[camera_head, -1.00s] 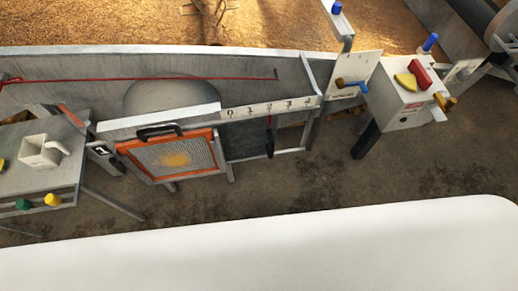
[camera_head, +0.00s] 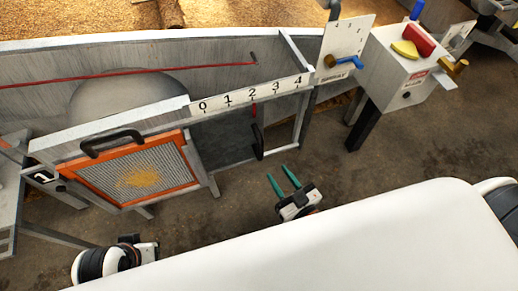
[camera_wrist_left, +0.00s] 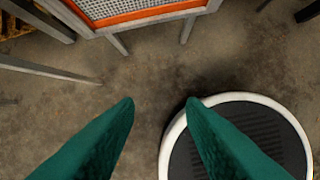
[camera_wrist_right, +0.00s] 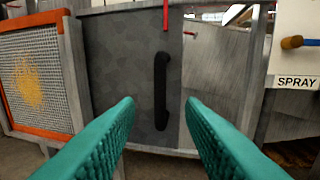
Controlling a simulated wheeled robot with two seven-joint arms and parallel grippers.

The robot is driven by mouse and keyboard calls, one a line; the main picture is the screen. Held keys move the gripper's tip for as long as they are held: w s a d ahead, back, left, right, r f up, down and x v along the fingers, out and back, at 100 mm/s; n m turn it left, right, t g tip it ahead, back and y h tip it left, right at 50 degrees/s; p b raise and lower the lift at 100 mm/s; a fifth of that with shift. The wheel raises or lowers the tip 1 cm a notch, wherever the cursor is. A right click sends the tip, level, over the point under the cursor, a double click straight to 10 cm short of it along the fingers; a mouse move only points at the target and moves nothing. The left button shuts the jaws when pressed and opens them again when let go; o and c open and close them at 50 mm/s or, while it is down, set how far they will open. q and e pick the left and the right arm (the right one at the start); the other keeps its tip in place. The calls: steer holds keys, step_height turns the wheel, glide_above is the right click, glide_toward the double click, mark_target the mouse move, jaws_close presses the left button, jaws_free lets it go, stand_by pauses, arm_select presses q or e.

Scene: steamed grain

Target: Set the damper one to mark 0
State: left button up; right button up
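The dark grey sliding panel (camera_head: 225,138), which I take as damper one, has an upright black handle (camera_head: 258,142) and a red pointer (camera_head: 254,110). The pointer stands at about mark 2 on the white scale strip (camera_head: 240,96), numbered 0 to 4 from left to right. My right gripper (camera_head: 279,172) is open and empty, in front of and below the handle, apart from it. In the right wrist view the handle (camera_wrist_right: 161,90) shows between the two green fingertips, farther off. My left gripper (camera_wrist_left: 159,101) is open and empty over the floor; its fingers are hidden in the head view.
An orange-framed mesh screen (camera_head: 140,172) with a black handle stands left of the panel. A spray plate (camera_head: 342,50) with a blue-handled lever and a grey box (camera_head: 395,70) with coloured handles stand to the right. The floor between my base and the panel is clear.

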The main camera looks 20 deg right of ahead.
mark_target(262, 152)
steer(key=b+x, duration=0.1)
steer(key=x, duration=0.9)
steer(key=shift+w+a, duration=0.1)
steer(key=shift+w, duration=0.15)
jaws_close()
